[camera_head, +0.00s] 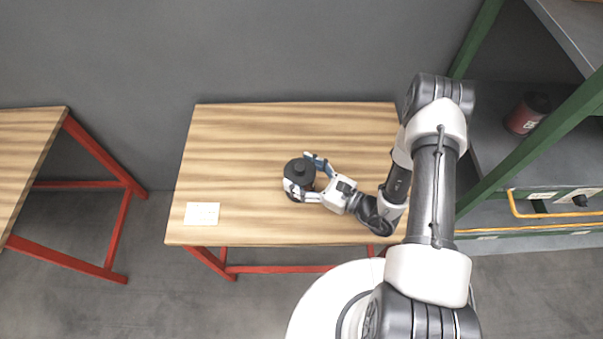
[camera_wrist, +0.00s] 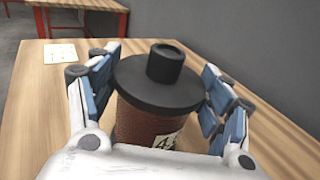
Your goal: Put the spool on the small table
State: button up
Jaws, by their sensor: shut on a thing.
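The spool (camera_wrist: 155,85) has a black top flange with a black hub and a brown coil body with a pale label. It is upright between the fingers of my gripper (camera_wrist: 158,95), which is shut on it from both sides. In the head view the spool (camera_head: 299,171) and my gripper (camera_head: 305,176) are over the middle of the small wooden table (camera_head: 235,135) with red legs. The spool's lower end is hidden, so I cannot tell whether it touches the tabletop.
A white paper (camera_head: 202,213) lies at the table's front left. Another wooden table (camera_head: 25,140) stands apart at the left. A green-framed shelf (camera_head: 500,150) with a dark red canister (camera_head: 527,114) is at the right. The tabletop's left and back areas are clear.

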jog(key=o, duration=1.1)
jog(key=shift+f, duration=0.1)
jog(key=o, duration=0.5)
